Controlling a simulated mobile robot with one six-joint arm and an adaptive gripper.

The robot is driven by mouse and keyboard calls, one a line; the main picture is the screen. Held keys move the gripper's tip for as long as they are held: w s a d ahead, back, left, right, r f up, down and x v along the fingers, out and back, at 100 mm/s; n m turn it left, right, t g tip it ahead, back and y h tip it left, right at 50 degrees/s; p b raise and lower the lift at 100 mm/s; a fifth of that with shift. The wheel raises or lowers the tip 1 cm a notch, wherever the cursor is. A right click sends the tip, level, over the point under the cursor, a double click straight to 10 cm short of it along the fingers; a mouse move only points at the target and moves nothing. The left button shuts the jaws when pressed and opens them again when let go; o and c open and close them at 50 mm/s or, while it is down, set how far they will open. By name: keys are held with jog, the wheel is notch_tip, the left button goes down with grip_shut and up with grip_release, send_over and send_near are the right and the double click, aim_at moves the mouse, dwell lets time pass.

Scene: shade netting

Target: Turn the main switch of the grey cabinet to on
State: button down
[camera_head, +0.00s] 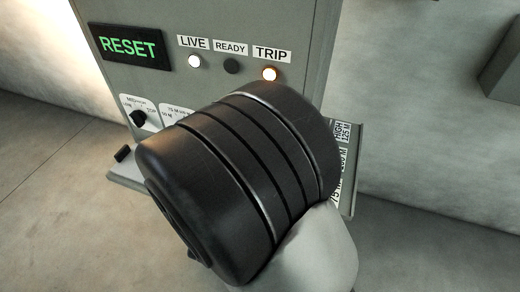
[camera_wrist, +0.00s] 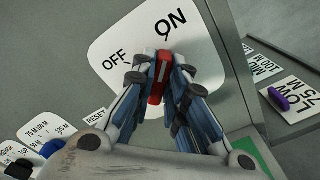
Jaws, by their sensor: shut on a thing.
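The grey cabinet (camera_head: 210,70) stands ahead of me in the head view, partly hidden by my dark wrist. Its main switch has a red handle (camera_wrist: 158,85) on a white plate (camera_wrist: 110,48) marked OFF and ON. In the wrist view my gripper (camera_wrist: 159,82) is shut on the red handle, with one finger on each side. The handle's visible end points up the plate, between the two words and nearer ON; its exact setting is unclear. The switch and my gripper are hidden in the head view.
The cabinet bears a green RESET sign (camera_head: 129,46), lit LIVE (camera_head: 194,61) and TRIP (camera_head: 270,74) lamps and a dark READY lamp (camera_head: 231,66). A purple knob (camera_wrist: 278,99) and a blue knob (camera_wrist: 54,148) sit near my gripper. A grey box (camera_head: 503,62) is at right.

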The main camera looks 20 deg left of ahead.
jog(key=c, duration=1.6)
grip_release()
jog(key=s, duration=0.7)
jog(key=shift+s+a, duration=0.25)
